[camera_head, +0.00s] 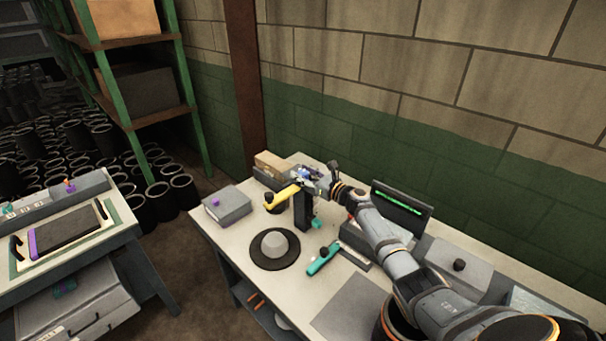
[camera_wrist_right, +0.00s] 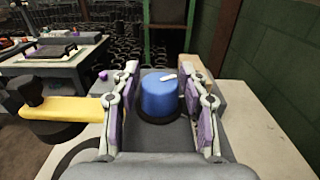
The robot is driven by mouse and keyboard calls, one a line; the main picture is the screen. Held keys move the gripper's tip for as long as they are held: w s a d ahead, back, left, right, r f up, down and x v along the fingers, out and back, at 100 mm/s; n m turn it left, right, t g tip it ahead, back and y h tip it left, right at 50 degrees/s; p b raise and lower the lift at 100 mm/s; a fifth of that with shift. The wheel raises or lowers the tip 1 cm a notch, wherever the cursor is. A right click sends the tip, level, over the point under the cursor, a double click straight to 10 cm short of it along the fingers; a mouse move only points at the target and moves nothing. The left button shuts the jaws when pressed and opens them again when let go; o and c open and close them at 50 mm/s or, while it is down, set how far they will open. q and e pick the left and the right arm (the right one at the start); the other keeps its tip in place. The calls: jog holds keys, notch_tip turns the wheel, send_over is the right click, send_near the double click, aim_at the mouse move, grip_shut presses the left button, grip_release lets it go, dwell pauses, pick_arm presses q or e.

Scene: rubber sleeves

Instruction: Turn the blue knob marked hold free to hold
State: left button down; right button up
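The blue knob (camera_wrist_right: 162,100) stands upright in the right wrist view, with a white pointer mark on its top angled toward the right. My right gripper (camera_wrist_right: 163,85) is open, with one finger on each side of the knob. The fingers look close to its sides, and I cannot tell whether they touch it. In the head view my right gripper (camera_head: 316,178) reaches over the back of the white table, and only a little blue of the knob (camera_head: 305,172) shows beside it. Markings around the knob are not readable. My left gripper is not in view.
A yellow lever (camera_head: 282,197) with a dark handle lies just left of the gripper, near a black post (camera_head: 302,212). A cardboard box (camera_head: 271,163) is behind. A grey dome on a black disc (camera_head: 274,246) and a teal tool (camera_head: 323,259) lie in front.

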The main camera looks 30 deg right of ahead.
jog(key=shift+o, duration=0.9)
jog(key=shift+s+d+f, duration=0.1)
jog(key=shift+s, duration=0.05)
jog(key=v, duration=1.1)
jog(key=shift+s, duration=0.3)
jog(key=shift+d, duration=0.1)
